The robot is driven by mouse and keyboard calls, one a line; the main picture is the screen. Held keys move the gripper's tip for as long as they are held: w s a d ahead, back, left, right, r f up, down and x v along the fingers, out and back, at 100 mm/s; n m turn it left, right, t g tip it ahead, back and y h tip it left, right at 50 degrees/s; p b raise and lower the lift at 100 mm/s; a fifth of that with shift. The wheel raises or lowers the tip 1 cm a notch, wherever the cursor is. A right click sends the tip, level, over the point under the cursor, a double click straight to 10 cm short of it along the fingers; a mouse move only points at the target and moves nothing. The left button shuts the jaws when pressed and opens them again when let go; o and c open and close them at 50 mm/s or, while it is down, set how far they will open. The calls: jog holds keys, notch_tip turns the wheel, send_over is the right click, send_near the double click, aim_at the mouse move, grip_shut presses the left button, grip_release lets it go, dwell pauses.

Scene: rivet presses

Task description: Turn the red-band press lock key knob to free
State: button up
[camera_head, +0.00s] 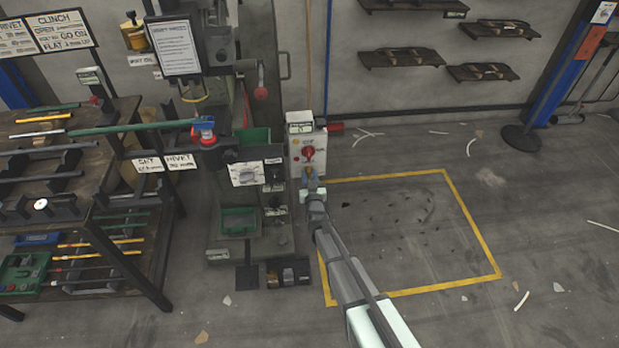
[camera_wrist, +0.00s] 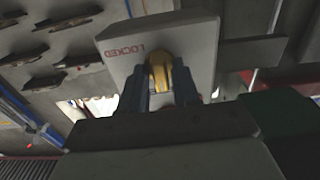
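A pale grey control box (camera_head: 307,140) stands at the right side of the press (camera_head: 225,60), with a red knob (camera_head: 308,152) on its front. My gripper (camera_head: 311,178) reaches up to the lower part of this box. In the wrist view, my gripper (camera_wrist: 161,88) has its two dark fingers on either side of a yellow knob (camera_wrist: 159,70), with no clear gap showing. The box face (camera_wrist: 190,40) behind it carries the red word LOCKED, which appears upside down. The knob's base and its pointing direction are mostly hidden by the fingers.
A workbench (camera_head: 70,190) with bars and tools stands at the left. A green bin (camera_head: 238,222) sits low on the press. A yellow floor outline (camera_head: 470,220) marks mostly clear floor at the right. Shelves (camera_head: 400,57) hang on the back wall.

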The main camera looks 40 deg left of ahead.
jog(key=shift+o, duration=0.9)
jog(key=v, duration=1.3)
jog(key=shift+s+d, duration=0.25)
jog(key=shift+s, duration=0.05)
jog(key=shift+f, duration=0.1)
